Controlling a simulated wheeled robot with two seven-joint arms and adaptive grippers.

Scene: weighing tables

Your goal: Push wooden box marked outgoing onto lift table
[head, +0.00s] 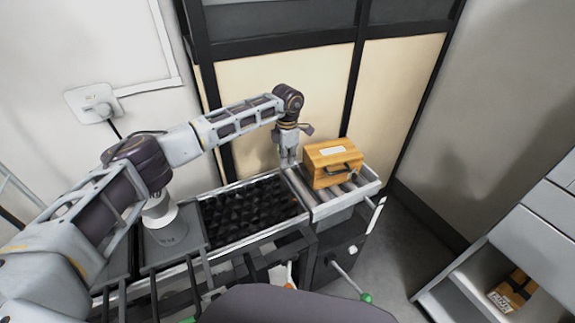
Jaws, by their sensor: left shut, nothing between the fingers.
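A wooden box (331,162) with a pale label on its top and a dark handle on its front sits on the metal rollers at the right end of the table line. The wording on the label is too small to read. The roller-topped lift table (328,207) is under the box. My left gripper (288,162) is shut and empty, pointing down just left of the box, over the border between the black textured surface and the rollers. I cannot tell whether it touches the box. My right gripper is not in view.
A black studded conveyor bed (252,212) lies left of the rollers. A panelled wall rises close behind. A grey shelf unit (520,250) holding a cardboard box (513,290) stands at right, with open floor between.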

